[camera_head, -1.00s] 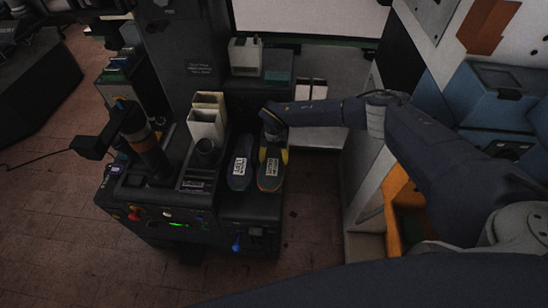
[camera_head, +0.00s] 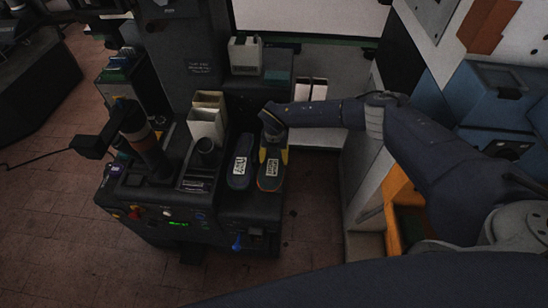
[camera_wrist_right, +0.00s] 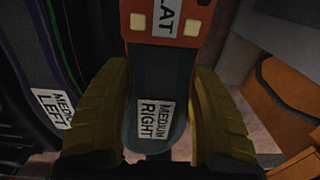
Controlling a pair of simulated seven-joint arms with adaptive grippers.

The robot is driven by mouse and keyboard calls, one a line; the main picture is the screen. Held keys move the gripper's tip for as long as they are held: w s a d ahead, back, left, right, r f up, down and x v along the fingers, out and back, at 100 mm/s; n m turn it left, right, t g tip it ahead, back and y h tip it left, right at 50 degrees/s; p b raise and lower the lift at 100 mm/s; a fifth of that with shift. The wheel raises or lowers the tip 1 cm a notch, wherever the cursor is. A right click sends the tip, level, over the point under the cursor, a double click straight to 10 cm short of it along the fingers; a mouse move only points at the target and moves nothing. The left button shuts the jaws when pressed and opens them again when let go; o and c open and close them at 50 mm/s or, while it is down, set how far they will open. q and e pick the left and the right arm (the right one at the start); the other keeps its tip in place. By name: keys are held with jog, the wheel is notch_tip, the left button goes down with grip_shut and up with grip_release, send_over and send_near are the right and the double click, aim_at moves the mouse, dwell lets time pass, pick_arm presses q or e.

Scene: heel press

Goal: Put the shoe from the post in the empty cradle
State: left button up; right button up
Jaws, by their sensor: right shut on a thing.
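The shoe in my right gripper is dark with an orange edge and a white label (camera_head: 270,171). It lies beside another dark shoe (camera_head: 240,168) on the front right of the machine. My right gripper (camera_head: 272,152) comes from above, its yellow fingers on both sides of the shoe's rear part. In the wrist view the held shoe's label (camera_wrist_right: 153,118) reads MEDIUM RIGHT, between the yellow fingers (camera_wrist_right: 155,115). The other shoe's label (camera_wrist_right: 53,107) reads MEDIUM LEFT. I cannot tell whether the held shoe touches what is under it. My left gripper is not in view.
An orange frame (camera_head: 402,205) and blue boxes (camera_head: 490,95) are at the right. Floor is clear in front.

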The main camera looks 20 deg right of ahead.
jog(key=shift+f, duration=0.2)
jog(key=o, duration=1.7)
jog(key=shift+f, duration=0.1)
jog(key=shift+c, duration=0.2)
notch_tip(320, 180, up, 12)
